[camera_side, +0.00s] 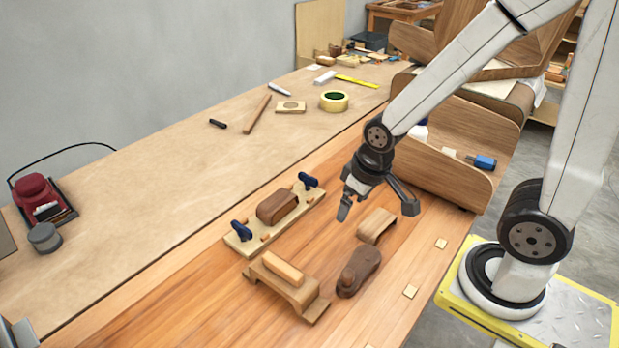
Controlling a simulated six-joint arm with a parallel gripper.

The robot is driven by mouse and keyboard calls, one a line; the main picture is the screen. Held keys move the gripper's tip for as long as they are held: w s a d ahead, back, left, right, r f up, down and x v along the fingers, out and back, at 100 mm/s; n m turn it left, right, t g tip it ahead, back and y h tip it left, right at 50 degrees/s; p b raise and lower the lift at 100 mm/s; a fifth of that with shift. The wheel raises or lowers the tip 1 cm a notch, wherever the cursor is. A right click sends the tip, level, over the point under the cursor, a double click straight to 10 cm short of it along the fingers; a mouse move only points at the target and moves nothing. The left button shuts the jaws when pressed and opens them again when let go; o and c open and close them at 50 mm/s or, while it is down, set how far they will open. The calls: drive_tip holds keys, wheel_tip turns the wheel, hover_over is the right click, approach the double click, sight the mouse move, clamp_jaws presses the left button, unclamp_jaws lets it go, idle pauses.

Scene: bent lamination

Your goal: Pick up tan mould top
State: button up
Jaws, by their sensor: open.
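A tan arched block (376,225), which looks like the tan mould top, lies on the orange-brown wooden bench. My gripper (378,207) is open and empty just above and behind it, with its two fingers spread to either side. I cannot tell the exact height of the fingertips over the block. A bridge-shaped tan mould (305,292) with a lighter tan block on top stands to the front left. A dark brown shaped mould piece (358,271) lies just in front of the arched block.
A light board (240,245) with blue-handled clamps (308,180) holds a brown block (278,206) left of my gripper. Small square pads (410,291) lie at the right edge. A curved wooden piece (440,165) stands behind right. Tape (334,101) and tools lie further back.

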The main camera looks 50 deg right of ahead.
drive_tip(key=shift+a, duration=0.1)
drive_tip(key=g, duration=0.3)
hover_over(283, 277)
drive_tip(key=w, duration=0.1)
drive_tip(key=f, duration=0.3)
drive_tip(key=shift+d, duration=0.4)
drive_tip(key=shift+f, duration=1.25)
drive_tip(key=shift+d+f, duration=0.1)
drive_tip(key=shift+f, duration=2.5)
drive_tip(key=shift+c, duration=0.2)
clamp_jaws()
